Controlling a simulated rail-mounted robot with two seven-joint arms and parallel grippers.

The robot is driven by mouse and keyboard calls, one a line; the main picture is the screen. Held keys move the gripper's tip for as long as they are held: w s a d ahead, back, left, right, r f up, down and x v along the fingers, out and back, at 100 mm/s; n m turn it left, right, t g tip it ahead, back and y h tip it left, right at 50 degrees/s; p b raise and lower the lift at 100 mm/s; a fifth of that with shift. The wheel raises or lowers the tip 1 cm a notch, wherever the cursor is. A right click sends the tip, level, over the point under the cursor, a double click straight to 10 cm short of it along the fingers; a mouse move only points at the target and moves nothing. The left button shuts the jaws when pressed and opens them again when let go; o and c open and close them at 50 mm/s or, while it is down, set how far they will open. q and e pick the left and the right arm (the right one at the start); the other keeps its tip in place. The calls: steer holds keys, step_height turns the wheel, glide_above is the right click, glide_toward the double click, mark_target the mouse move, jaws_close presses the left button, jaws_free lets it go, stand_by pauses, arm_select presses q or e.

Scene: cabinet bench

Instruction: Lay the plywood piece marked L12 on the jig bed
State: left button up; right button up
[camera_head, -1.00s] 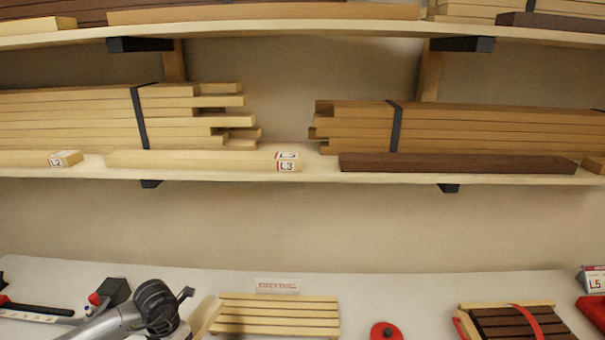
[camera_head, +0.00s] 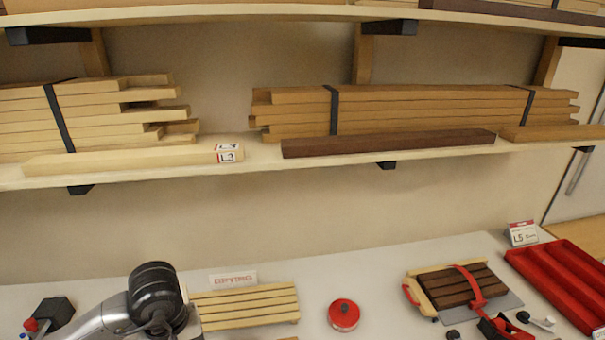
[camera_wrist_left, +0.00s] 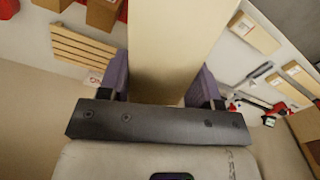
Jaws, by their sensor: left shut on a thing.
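My left gripper (camera_wrist_left: 163,88) is shut on a pale wooden piece (camera_wrist_left: 175,40), with one purple-padded finger on each side of it in the left wrist view. The piece runs out of the top of that view, and no L12 mark shows on it. In the head view my left arm comes in at the bottom left; its gripper and the held piece are out of sight there. I cannot pick out the jig bed for certain. A pale board with dark strips and a red clamp (camera_head: 470,284) lies on the bench at the right. My right gripper is not in view.
A pale slatted rack (camera_head: 245,308) stands by a DRYING sign (camera_head: 233,280). A red round object (camera_head: 343,314) sits mid-bench. A red compartment tray (camera_head: 560,275) and an L5 card (camera_head: 523,234) are at the right. The shelf (camera_head: 270,158) above holds strapped timber and an L3-tagged piece (camera_head: 130,159).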

arm_select(q)
steer(key=d+r+m, duration=0.1)
steer(key=m, duration=0.1)
steer(key=s+d+r+m, duration=0.1)
steer(key=m, duration=0.2)
steer(key=shift+s+d+r+m, duration=0.2)
steer(key=shift+m, duration=0.1)
steer(key=s+r+p, duration=0.2)
steer(key=r+p, duration=0.9)
steer(key=r, duration=0.1)
steer(key=s+r+p, duration=0.2)
steer(key=r+p, duration=0.9)
steer(key=r, duration=0.1)
steer(key=shift+s, duration=0.2)
steer(key=shift+a+f, duration=0.1)
steer(key=shift+f, duration=0.05)
